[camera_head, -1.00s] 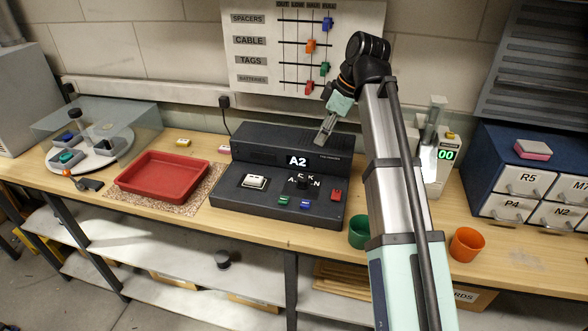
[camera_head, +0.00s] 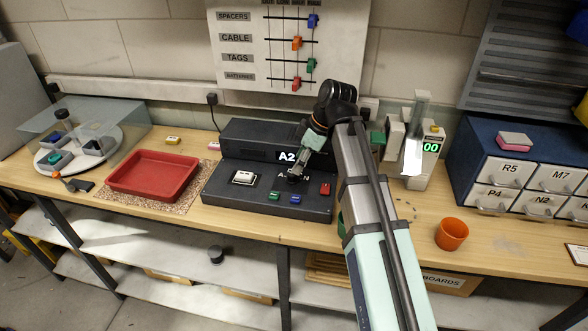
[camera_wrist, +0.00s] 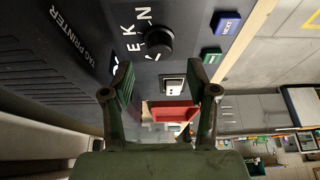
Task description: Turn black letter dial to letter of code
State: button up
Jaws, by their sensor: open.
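The black letter dial (camera_wrist: 159,42) is a round knob on the dark tag printer (camera_head: 262,201), with white letters around it, K, N and E among them. It shows above my fingers in the wrist view, apart from them. In the head view the dial (camera_head: 293,180) sits just below my gripper (camera_head: 297,172) and is partly covered. My gripper also shows in the wrist view (camera_wrist: 165,80), open with nothing between its fingers. The printer's display (camera_head: 287,156) reads A2. Which letter the dial points at cannot be told.
Green (camera_head: 274,196), blue (camera_head: 295,198) and red (camera_head: 325,189) buttons and a white-topped block (camera_head: 243,177) are on the printer. A red tray (camera_head: 152,175) lies left, an orange cup (camera_head: 452,234) right. A slider board (camera_head: 286,45) hangs behind.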

aim_at(292, 176)
jog(key=shift+x, duration=2.4)
jog(key=shift+c, duration=0.4)
grip_shut()
